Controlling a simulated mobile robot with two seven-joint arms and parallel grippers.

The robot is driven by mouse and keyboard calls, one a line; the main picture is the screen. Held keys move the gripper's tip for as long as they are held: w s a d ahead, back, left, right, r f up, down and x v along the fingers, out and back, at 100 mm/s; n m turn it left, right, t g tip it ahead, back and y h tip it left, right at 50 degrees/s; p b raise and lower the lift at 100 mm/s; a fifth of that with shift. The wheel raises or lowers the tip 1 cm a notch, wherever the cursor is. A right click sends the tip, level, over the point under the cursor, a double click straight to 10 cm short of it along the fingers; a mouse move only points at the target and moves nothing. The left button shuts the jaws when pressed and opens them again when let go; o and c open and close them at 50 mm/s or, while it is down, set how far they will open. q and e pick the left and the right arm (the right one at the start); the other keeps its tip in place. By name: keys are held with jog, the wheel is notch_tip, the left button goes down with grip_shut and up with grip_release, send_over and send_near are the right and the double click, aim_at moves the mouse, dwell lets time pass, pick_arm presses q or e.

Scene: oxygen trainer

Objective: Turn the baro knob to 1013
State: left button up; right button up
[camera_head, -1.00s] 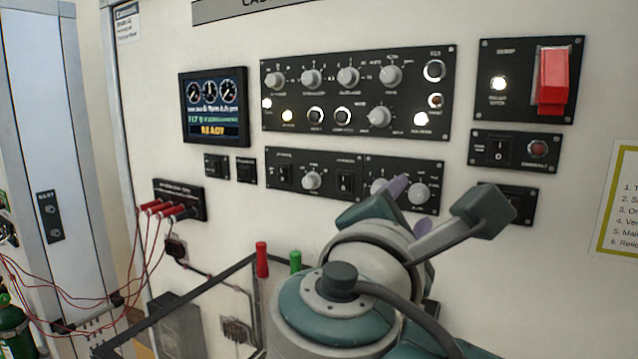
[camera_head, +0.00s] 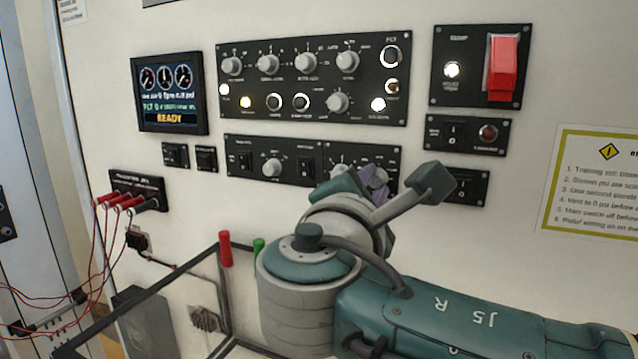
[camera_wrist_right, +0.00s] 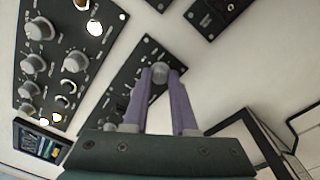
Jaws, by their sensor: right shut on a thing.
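My right gripper (camera_wrist_right: 160,75) has its two purple fingers on either side of a round grey knob (camera_wrist_right: 159,71) at the end of a black panel, shut on it in the right wrist view. The knob's label is too small to read, so I cannot confirm from lettering that it is the baro knob. In the head view the right gripper (camera_head: 374,182) reaches the right end of the lower right panel (camera_head: 334,190), and my wrist hides the held knob. Another grey knob (camera_head: 339,172) shows left of it. My left gripper is not in view.
A display (camera_head: 169,92) reads READY at the left. A large knob panel (camera_head: 310,120) lies above the gripper. A red guarded switch (camera_head: 502,68) and a small switch panel (camera_head: 467,187) are to the right. Red and green handles (camera_head: 225,249) stand below left.

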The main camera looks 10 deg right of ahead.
grip_shut()
jog(key=shift+n, duration=0.3)
jog(key=shift+r+n+p, duration=0.15)
jog(key=shift+n+p, duration=0.9)
jog(key=shift+n, duration=0.15)
jog(key=n+p, duration=0.1)
jog(key=n, duration=0.2)
jog(key=shift+p, duration=0.35)
jog(key=shift+n+p, duration=0.5)
jog(key=shift+n, duration=0.7)
jog(key=o, duration=0.7)
grip_release()
